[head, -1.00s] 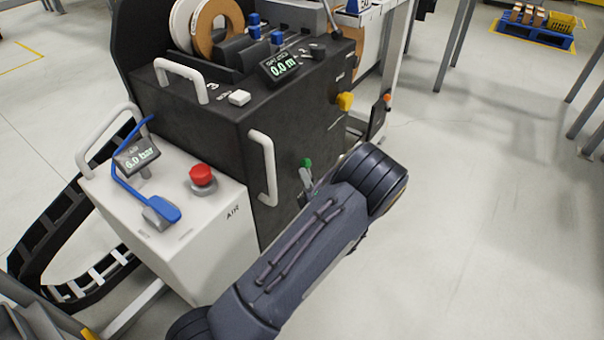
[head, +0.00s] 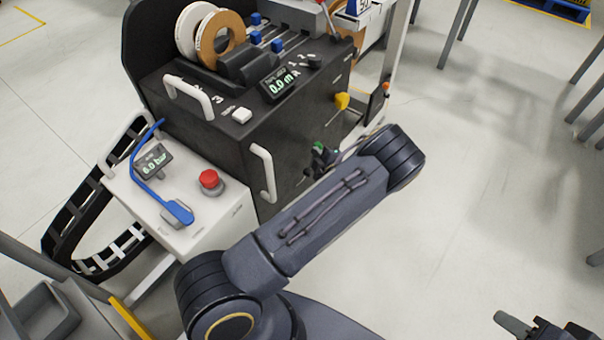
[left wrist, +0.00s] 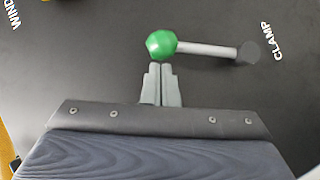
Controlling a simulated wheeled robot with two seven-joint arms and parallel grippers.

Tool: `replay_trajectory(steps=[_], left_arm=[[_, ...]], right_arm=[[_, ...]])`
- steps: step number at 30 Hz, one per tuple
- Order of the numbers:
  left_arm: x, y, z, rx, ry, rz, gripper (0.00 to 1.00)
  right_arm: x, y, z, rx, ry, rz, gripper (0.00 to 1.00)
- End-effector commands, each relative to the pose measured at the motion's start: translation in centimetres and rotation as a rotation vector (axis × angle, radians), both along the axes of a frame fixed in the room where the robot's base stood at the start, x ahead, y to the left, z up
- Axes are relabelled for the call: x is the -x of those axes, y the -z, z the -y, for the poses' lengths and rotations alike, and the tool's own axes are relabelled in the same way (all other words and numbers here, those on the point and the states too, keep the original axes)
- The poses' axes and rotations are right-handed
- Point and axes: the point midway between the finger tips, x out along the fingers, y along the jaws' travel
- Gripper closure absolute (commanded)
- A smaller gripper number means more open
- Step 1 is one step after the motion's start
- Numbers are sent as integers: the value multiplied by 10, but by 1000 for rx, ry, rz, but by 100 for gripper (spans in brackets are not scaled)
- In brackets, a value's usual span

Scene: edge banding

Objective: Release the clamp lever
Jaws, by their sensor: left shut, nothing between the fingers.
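The clamp lever has a green ball knob (left wrist: 161,44) and a grey rod (left wrist: 207,49) that runs right to a dark pivot beside the word CLAMP in the left wrist view. It stands out from the dark machine panel (left wrist: 90,70). My left gripper (left wrist: 162,68) is shut and empty, its fingertips just below the knob; I cannot tell whether they touch it. In the head view the green knob (head: 318,147) shows on the machine's side, and my left forearm hides much of the area around it. My right gripper (head: 545,328) is partly cut off at the lower right.
The black edge-banding machine (head: 225,150) carries white handles, a display and a yellow knob (head: 342,100). The white air box (head: 225,220) in front has a red button (head: 210,180) and a blue lever (head: 178,211).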

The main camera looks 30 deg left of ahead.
Motion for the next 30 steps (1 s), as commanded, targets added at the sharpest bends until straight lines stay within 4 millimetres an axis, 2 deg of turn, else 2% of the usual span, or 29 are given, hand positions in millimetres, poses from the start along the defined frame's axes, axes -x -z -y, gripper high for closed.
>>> replay_trajectory(steps=[23, 26, 30], left_arm=[[-5, 1, 0, 2, 2, 6, 100], [-3, -2, 1, 1, 1, 6, 100], [5, -16, 4, -1, -2, 4, 100]], right_arm=[[0, -4, 0, 0, 0, 0, 63], [0, -8, 0, 0, 0, 0, 63], [0, -23, 0, 0, 0, 0, 63]])
